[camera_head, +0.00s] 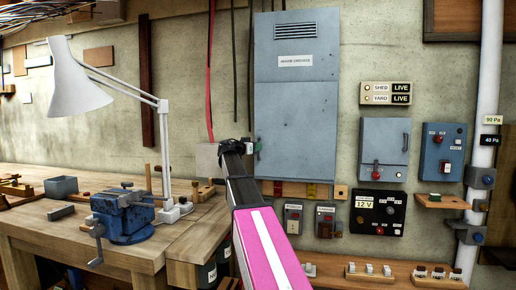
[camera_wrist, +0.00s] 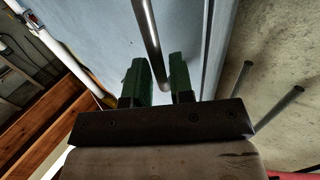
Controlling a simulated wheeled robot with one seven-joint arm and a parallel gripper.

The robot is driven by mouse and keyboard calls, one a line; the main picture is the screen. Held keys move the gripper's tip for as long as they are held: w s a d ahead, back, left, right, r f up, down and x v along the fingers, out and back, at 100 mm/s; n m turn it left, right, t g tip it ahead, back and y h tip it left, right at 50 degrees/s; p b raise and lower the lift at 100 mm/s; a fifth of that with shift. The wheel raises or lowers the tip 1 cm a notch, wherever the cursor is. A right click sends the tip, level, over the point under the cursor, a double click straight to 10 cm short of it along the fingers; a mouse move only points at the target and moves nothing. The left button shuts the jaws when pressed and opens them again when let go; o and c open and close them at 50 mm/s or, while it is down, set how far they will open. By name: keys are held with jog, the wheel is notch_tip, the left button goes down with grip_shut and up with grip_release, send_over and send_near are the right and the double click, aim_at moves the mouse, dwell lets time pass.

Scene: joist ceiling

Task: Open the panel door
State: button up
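The panel door (camera_head: 297,125) is the blue-grey lower front of a tall cabinet on the wall in the head view, below a vented, labelled top section. It looks closed. My gripper (camera_head: 252,147) is at the door's left edge, my arm reaching up from below. In the wrist view, my gripper (camera_wrist: 160,82) has its two green fingers apart. A metal bar handle (camera_wrist: 148,40) runs down into the gap between them, with the blue door surface (camera_wrist: 100,35) behind. Clear space shows beside the bar; I cannot tell whether either finger touches it.
A workbench (camera_head: 60,225) with a blue vise (camera_head: 125,215) and a white lamp (camera_head: 75,85) stands to the left. A smaller grey switch box (camera_head: 384,150), a black 12 V panel (camera_head: 378,212) and a white pipe (camera_head: 487,100) are to the right. A low wooden shelf (camera_head: 390,280) is below.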

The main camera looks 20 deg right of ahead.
jog(key=shift+w+d, duration=0.25)
jog(key=shift+d, duration=0.35)
jog(key=shift+s, duration=0.1)
grip_shut()
